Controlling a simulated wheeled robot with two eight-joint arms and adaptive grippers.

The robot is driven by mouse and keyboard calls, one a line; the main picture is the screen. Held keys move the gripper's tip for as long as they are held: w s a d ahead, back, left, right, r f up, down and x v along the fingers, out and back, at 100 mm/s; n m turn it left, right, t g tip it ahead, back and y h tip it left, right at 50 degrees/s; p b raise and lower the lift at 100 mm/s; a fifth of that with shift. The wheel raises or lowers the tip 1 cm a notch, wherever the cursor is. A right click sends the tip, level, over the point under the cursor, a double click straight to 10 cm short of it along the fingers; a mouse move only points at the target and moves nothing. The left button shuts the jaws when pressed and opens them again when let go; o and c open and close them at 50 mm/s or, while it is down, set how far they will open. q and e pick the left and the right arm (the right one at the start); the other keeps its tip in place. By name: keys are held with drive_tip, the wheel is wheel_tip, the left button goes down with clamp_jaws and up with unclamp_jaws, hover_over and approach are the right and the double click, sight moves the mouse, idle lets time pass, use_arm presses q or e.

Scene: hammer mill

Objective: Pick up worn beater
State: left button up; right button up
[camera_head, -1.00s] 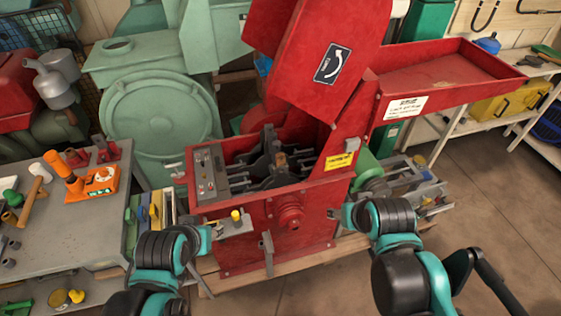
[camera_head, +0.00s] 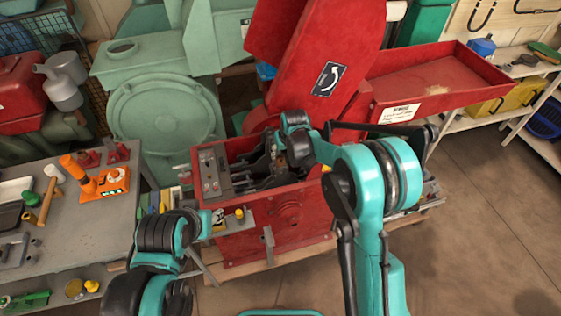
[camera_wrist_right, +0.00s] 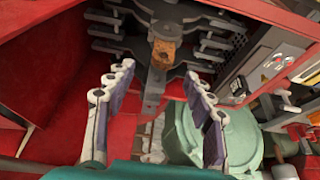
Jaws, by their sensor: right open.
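The worn beater (camera_wrist_right: 163,53) looks like a rusty brown block on the dark rotor (camera_wrist_right: 185,22) in the right wrist view. My right gripper (camera_wrist_right: 158,74) is open, its two pale fingers reaching toward the rotor. The beater lies ahead of and between the fingertips, and nothing is held.
The mill's raised red cover (camera_head: 330,60) stands behind the opening. A red tray (camera_head: 440,85) extends to the right. The housing walls surround the rotor closely. A grey bench (camera_head: 75,215) with tools stands at the left. Floor is clear at the lower right.

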sight(281, 158)
drive_tip(key=shift+w+a+f, duration=0.15)
drive_tip(key=shift+w+f, duration=0.05)
drive_tip(key=shift+f, duration=0.1)
drive_tip(key=b+x, duration=0.1)
drive_tip(key=x, duration=0.1)
drive_tip(key=shift+f, duration=0.4)
drive_tip(key=b+x, duration=0.2)
drive_tip(key=x, duration=0.3)
drive_tip(key=shift+s+f, duration=0.1)
drive_tip(key=shift+f, duration=0.1)
drive_tip(key=shift+s+r, duration=0.1)
drive_tip(key=shift+r, duration=0.05)
drive_tip(key=shift+c, duration=0.8)
clamp_jaws()
